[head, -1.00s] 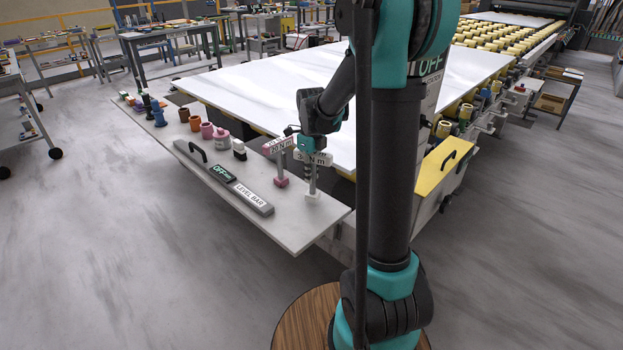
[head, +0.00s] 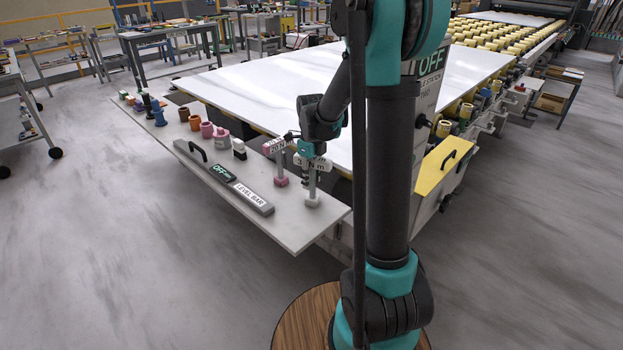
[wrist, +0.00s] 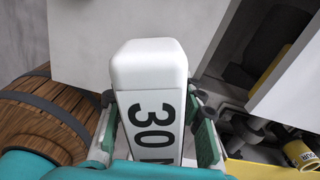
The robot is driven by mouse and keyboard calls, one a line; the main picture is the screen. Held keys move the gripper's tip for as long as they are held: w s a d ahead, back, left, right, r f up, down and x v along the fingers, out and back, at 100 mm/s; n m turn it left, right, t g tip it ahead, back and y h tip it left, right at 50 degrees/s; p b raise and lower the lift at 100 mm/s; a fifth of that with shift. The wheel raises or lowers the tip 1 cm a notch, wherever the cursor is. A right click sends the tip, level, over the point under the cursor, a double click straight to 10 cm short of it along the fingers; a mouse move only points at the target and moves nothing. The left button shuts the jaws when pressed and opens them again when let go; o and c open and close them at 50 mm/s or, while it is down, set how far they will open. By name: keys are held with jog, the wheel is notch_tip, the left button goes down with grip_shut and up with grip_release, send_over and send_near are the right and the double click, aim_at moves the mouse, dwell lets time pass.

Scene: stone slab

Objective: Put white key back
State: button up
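The white key (head: 312,183) is an upright T-shaped tool with a labelled crossbar, over the near right end of the grey shelf (head: 300,232). My gripper (head: 308,150) is at its crossbar from above. In the wrist view the key's white bar (wrist: 150,65), marked "30 N", lies between the two fingers (wrist: 155,135), which appear shut on it. The key's wider white foot is at or just above the shelf surface; I cannot tell whether it touches. A similar pink key (head: 281,165) stands just left of it.
The level bar (head: 222,178) lies along the shelf's front edge. The large white slab (head: 270,85) is behind. A yellow box (head: 446,165) is at the right.

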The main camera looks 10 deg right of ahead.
notch_tip(320, 180, up, 12)
jog(key=shift+r, duration=0.15)
dwell(0.4)
jog(key=shift+s, duration=0.1)
